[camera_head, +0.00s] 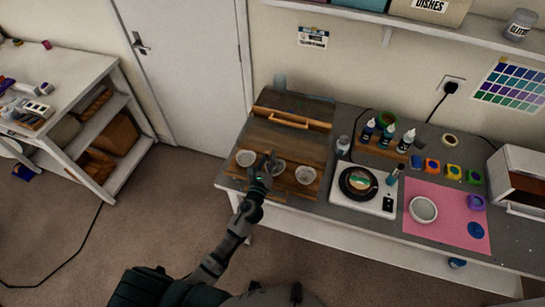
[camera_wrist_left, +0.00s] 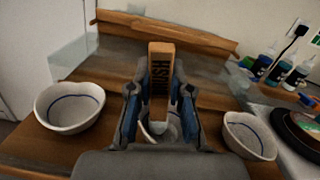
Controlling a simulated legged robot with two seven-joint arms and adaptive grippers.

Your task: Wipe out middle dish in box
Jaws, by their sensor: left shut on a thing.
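Three white dishes stand in a row in the open wooden box (camera_head: 295,140). The left dish (camera_head: 245,158) and the right dish (camera_head: 306,175) are clear of my gripper. The middle dish (camera_head: 279,167) is partly hidden by my left gripper (camera_head: 267,164). In the left wrist view, the left gripper (camera_wrist_left: 160,95) is shut on a wooden brush (camera_wrist_left: 161,65) marked with dark letters. The brush's lower end is at the middle dish (camera_wrist_left: 150,128); I cannot tell whether it touches the inside. My right gripper does not show.
Right of the box are a small jar (camera_head: 343,145), a white scale (camera_head: 362,190) with a black round plate, several bottles (camera_head: 387,137), and a pink mat (camera_head: 445,215) with a white bowl (camera_head: 423,210). The wooden bar (camera_head: 290,118) runs behind the dishes.

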